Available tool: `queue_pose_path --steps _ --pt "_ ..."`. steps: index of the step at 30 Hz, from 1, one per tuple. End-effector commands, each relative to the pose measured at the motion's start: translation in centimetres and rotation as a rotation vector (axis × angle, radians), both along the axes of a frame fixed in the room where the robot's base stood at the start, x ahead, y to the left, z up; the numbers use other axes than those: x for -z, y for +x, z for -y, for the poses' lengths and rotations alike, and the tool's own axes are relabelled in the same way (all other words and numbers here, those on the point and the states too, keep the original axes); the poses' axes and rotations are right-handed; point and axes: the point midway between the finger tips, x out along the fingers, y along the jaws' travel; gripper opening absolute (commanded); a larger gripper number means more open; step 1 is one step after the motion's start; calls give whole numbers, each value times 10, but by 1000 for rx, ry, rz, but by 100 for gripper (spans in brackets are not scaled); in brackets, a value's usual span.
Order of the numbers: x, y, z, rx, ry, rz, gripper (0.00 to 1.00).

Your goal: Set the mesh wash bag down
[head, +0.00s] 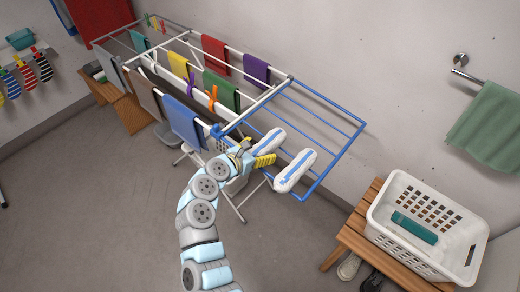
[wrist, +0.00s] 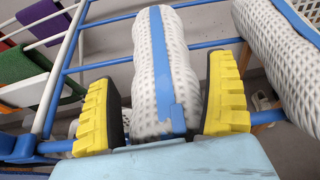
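Two white mesh rolls with blue stripes lie side by side over the blue rails of the drying rack. The left mesh roll (head: 270,142) is at my gripper (head: 254,153); the right mesh roll (head: 295,171) lies apart from it. In the wrist view the left roll (wrist: 158,60) runs between the yellow fingers of my gripper (wrist: 165,95). The fingers are spread, with narrow gaps showing beside the roll. The right roll (wrist: 285,65) is outside the right finger. The near end of the left roll is partly hidden by my gripper.
The drying rack's blue wing (head: 350,140) extends right; coloured cloths hang on its white part, including a blue towel (head: 183,120). A white basket (head: 385,205) holding a teal item (head: 414,227) stands on a wooden bench (head: 352,232). Open floor (head: 110,200) lies left of my arm.

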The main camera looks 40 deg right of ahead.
Motion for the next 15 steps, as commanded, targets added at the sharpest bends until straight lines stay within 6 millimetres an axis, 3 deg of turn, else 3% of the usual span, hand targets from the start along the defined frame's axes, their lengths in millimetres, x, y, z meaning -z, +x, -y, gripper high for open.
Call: queue_pose_path --steps 8,15 --pt "-4 0 -2 -1 0 0 87" --pt "-17 -3 -41 -4 0 4 87"
